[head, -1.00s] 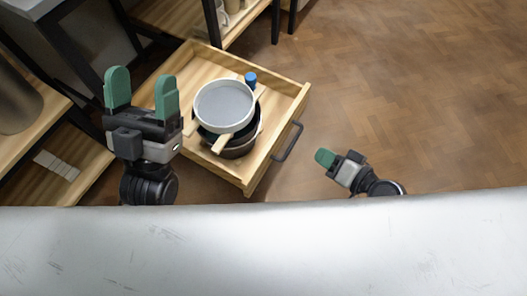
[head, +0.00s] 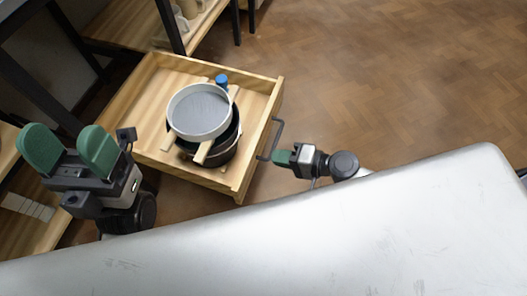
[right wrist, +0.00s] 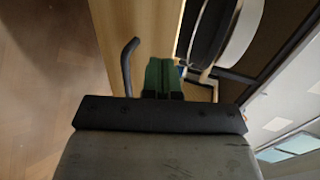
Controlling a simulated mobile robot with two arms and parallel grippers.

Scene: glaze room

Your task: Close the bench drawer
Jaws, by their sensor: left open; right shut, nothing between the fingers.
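The bench drawer (head: 261,98) is a light wooden box, pulled out, with a dark bar handle (head: 275,139) on its front. My right gripper (head: 281,157) is shut and empty, with its green fingertips close beside the lower end of the handle; I cannot tell whether they touch. In the right wrist view the shut green fingers (right wrist: 163,76) point at the wooden drawer front (right wrist: 150,30), with the handle (right wrist: 128,66) just to their left. My left gripper (head: 69,152) is open and empty, left of the drawer.
In the drawer sit a grey round sieve (head: 199,111) on wooden sticks, a dark bowl (head: 226,146) beneath it and a small blue-capped item (head: 221,80). Shelving with dark posts (head: 171,25) stands behind. The herringbone floor (head: 400,80) at right is clear.

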